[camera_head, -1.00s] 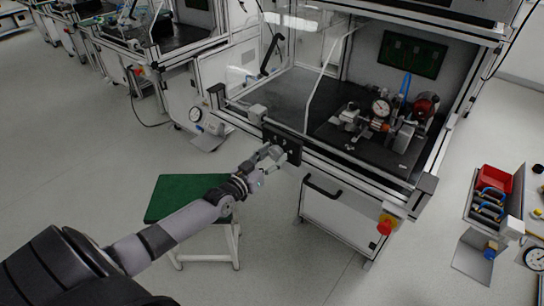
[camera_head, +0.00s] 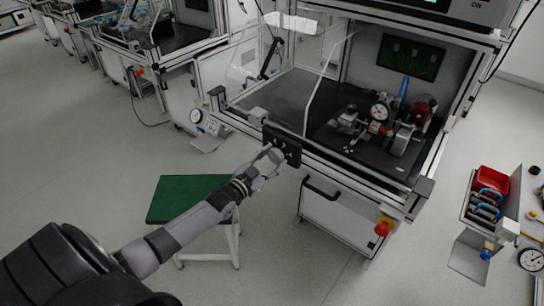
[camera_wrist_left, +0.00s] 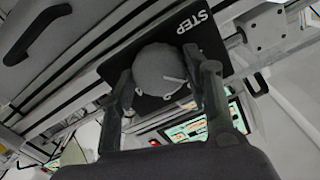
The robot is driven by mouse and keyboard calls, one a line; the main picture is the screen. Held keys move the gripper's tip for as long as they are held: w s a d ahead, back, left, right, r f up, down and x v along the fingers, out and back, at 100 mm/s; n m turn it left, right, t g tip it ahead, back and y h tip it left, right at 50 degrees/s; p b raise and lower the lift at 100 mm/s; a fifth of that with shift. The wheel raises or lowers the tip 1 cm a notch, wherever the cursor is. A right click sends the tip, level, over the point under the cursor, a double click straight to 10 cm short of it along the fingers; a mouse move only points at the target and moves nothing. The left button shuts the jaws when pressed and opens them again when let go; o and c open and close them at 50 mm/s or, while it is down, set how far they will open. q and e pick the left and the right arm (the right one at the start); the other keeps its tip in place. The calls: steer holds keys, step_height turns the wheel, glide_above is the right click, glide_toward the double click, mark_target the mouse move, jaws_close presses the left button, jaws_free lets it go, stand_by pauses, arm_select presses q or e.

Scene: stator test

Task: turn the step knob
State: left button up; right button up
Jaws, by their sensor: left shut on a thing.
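The step knob (camera_wrist_left: 158,68) is a round grey knob on a black plate marked STEP (camera_wrist_left: 196,20) in the left wrist view. It sits between the two fingers of my left gripper (camera_wrist_left: 166,85), which is shut on it. A thin white mark shows on the knob's side. In the head view my left gripper (camera_head: 269,163) reaches up to the black panel (camera_head: 285,143) on the front rail of the test bench. There the knob is mostly hidden by the fingers. My right gripper is not in view.
A green-topped stool (camera_head: 190,192) stands below my left arm. A dial gauge fixture (camera_head: 380,113) sits inside the bench.

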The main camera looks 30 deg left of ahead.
arm_select(q)
steer(key=shift+m+p, duration=0.4)
steer(key=shift+m, duration=1.7)
steer(key=shift+d, duration=0.1)
steer(key=o, duration=1.1)
steer(key=shift+o, duration=0.2)
steer(key=s+a, duration=0.1)
steer(key=s, duration=1.1)
